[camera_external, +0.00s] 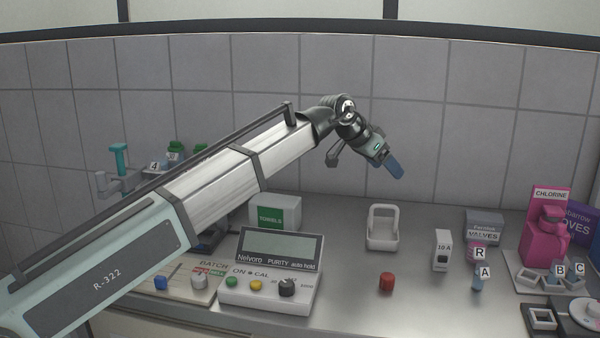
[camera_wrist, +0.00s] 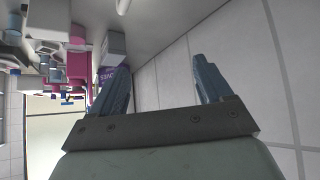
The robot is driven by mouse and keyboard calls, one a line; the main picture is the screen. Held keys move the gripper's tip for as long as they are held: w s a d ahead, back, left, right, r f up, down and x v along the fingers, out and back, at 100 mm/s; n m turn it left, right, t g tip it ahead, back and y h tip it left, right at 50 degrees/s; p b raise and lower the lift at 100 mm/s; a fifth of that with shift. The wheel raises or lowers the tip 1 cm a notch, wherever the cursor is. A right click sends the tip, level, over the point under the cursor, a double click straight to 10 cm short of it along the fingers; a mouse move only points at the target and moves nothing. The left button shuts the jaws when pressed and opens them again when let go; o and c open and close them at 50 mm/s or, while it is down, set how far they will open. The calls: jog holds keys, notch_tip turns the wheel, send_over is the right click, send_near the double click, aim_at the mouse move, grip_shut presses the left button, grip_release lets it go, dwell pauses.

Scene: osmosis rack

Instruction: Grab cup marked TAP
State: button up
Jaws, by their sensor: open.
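No cup with a readable TAP mark shows in either view. Small vessels with letter tags stand at the right: one tagged R (camera_external: 478,258), one tagged A (camera_external: 478,282), and others tagged B and C beside the pink dispenser. My gripper (camera_external: 396,168) is raised high above the counter, in front of the tiled wall and above an empty-looking white holder (camera_external: 383,240). In the wrist view my gripper (camera_wrist: 164,78) shows two blue fingers spread apart with nothing between them. Part of the counter's left side is hidden behind my arm.
A purity meter (camera_external: 268,270) stands at the front centre, with a towels box (camera_external: 275,212) behind it. A red cap-like piece (camera_external: 387,283) and a white 10 A box (camera_external: 441,250) stand on the counter. A pink chlorine dispenser (camera_external: 544,238) is at the right.

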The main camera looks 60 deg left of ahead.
jog(key=s+a+r+n+g+y, duration=0.1)
jog(key=s+a+r+n+g, duration=0.15)
jog(key=s+a, duration=1.4)
jog(key=s+a+r+n+g+y, duration=0.2)
jog(key=s+a+n, duration=0.1)
jog(key=s+a, duration=1.35)
jog(key=x, duration=0.8)
jog(key=shift+w+a, duration=0.1)
jog(key=shift+w, duration=0.05)
jog(key=shift+a+x, duration=0.2)
jog(key=shift+x, duration=2.45)
jog(key=shift+r, duration=0.1)
jog(key=c, duration=1)
